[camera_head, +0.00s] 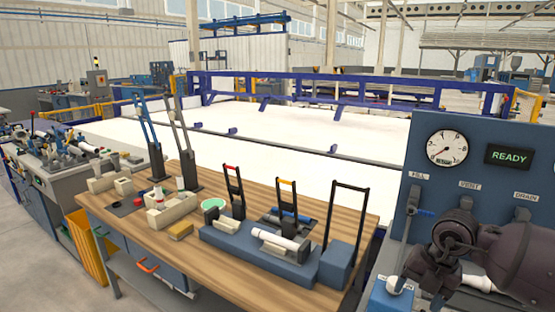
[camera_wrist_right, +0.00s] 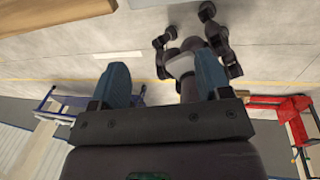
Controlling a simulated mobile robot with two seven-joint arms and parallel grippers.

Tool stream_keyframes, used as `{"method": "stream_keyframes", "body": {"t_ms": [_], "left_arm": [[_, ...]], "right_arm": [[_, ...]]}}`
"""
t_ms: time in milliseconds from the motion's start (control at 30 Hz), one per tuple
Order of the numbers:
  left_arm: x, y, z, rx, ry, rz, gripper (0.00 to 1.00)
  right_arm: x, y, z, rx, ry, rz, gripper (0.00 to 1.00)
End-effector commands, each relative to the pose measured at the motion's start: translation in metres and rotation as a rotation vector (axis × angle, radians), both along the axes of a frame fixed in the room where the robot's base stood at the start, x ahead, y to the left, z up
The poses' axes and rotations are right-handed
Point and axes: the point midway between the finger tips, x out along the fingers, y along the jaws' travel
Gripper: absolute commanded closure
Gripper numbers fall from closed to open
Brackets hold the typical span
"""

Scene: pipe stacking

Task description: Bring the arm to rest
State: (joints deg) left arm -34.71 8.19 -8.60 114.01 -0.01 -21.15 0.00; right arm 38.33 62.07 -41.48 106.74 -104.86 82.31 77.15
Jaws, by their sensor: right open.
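My right arm comes in at the lower right of the head view, dark and folded, in front of a blue test panel (camera_head: 480,130). Its fingertips cannot be made out there. In the wrist view my right gripper (camera_wrist_right: 162,68) has its two blue fingers wide apart, with nothing held between them. Grey floor and dark jointed links show beyond the fingers. My left gripper is in neither view.
A wooden workbench (camera_head: 150,240) left of my right arm carries blue fixtures, a white pipe (camera_head: 278,239), trays and upright black handles. A white-topped area with blue rails (camera_head: 300,132) lies behind. A red frame (camera_wrist_right: 285,105) stands on the floor in the wrist view.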

Motion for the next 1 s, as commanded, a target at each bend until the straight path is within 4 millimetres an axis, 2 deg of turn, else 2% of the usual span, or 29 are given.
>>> {"method": "stream_keyframes", "body": {"t_ms": [167, 333, 433, 567, 667, 767, 867, 1000], "left_arm": [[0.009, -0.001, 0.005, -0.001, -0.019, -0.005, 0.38], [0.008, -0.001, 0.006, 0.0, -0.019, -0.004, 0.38], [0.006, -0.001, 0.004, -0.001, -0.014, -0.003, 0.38], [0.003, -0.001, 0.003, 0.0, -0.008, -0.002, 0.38], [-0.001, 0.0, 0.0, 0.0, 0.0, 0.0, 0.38], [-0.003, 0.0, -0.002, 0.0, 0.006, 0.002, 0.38], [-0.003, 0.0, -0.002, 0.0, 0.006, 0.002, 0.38], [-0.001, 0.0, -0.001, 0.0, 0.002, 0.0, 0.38]], "right_arm": [[0.008, 0.044, 0.02, 0.259, -0.116, 0.175, 0.29], [0.016, 0.103, 0.063, 0.601, -0.297, 0.302, 0.29], [0.018, 0.131, 0.086, 0.813, -0.407, 0.308, 0.29], [0.021, 0.152, 0.111, 1.07, -0.548, 0.225, 0.29], [0.027, 0.156, 0.122, 1.241, -0.643, 0.082, 0.29], [0.034, 0.147, 0.12, 1.372, -0.718, -0.128, 0.29], [0.04, 0.129, 0.103, 1.453, -0.755, -0.39, 0.29], [0.038, 0.099, 0.057, 1.479, -0.732, -0.763, 0.29]]}}
